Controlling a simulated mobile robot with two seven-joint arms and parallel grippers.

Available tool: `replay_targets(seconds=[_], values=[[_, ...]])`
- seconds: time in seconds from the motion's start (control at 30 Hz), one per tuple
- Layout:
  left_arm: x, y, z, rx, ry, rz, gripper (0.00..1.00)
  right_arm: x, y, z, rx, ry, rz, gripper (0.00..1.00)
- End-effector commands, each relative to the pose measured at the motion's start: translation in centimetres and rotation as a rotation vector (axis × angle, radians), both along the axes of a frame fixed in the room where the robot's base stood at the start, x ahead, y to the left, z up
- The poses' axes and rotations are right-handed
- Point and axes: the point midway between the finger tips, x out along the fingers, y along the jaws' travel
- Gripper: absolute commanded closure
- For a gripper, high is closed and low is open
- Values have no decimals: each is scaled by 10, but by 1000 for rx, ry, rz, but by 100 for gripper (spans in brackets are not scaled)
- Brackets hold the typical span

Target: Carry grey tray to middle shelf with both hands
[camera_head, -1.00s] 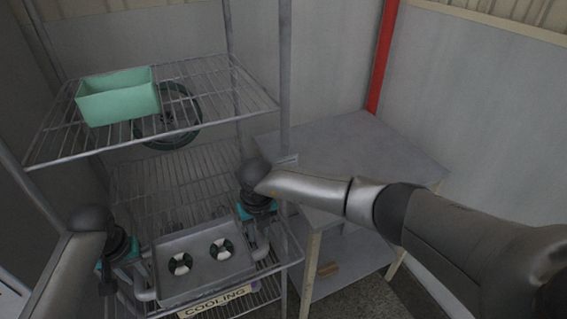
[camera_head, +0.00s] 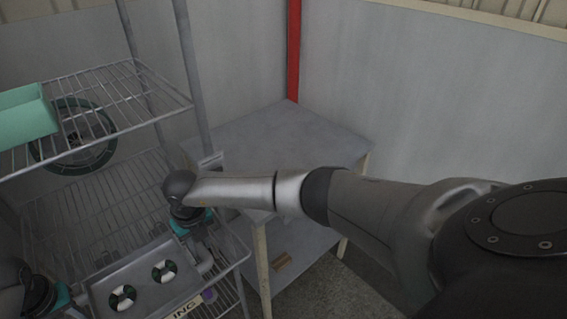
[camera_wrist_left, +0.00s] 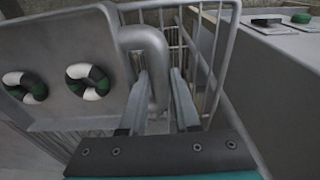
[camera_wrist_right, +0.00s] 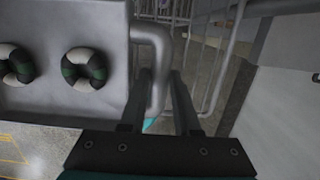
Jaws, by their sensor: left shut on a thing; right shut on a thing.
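The grey tray (camera_head: 140,268) is at the lower left of the head view, in front of the wire rack, with two green-and-white rings (camera_head: 164,271) in it. My right gripper (camera_head: 197,240) is shut on the tray's right handle; the right wrist view shows its fingers (camera_wrist_right: 163,100) on both sides of that handle. My left gripper (camera_head: 62,298) is at the tray's left side, partly cut off by the frame; in the left wrist view its fingers (camera_wrist_left: 157,100) close around the other handle. A middle wire shelf (camera_head: 95,200) shows behind the tray. Whether the tray touches a shelf is unclear.
The top shelf (camera_head: 130,105) holds a mint-green bin (camera_head: 25,118), with a dark wheel-like ring (camera_head: 75,138) seen through the wires. A rack post (camera_head: 190,75) stands close to my right arm. A grey table (camera_head: 290,140) is right of the rack. A label sign (camera_head: 180,308) sits below the tray.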

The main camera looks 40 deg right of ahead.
Motion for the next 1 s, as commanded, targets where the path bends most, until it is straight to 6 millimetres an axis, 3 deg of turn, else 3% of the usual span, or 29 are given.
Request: replay_targets(seconds=[0.27, 0.3, 0.6, 0.77, 0.93, 1.0], values=[[1, 1, -13, 1, -2, 1, 100, 1, -1, -13, -1, -1, -1, 100], [1, 1, -12, 1, -2, 1, 66, 1, -1, -12, -1, -2, -1, 100], [0, 0, -11, 1, -1, 0, 34, 1, 0, -11, -1, -2, 0, 100], [0, 0, -11, 0, 0, 0, 34, 1, 0, -11, 0, -2, 0, 100], [-1, 0, -12, 0, 2, 0, 54, 0, 0, -11, -1, 0, 0, 100], [0, 0, -12, 0, 1, 0, 54, 0, 0, -11, 0, 0, 0, 100]])
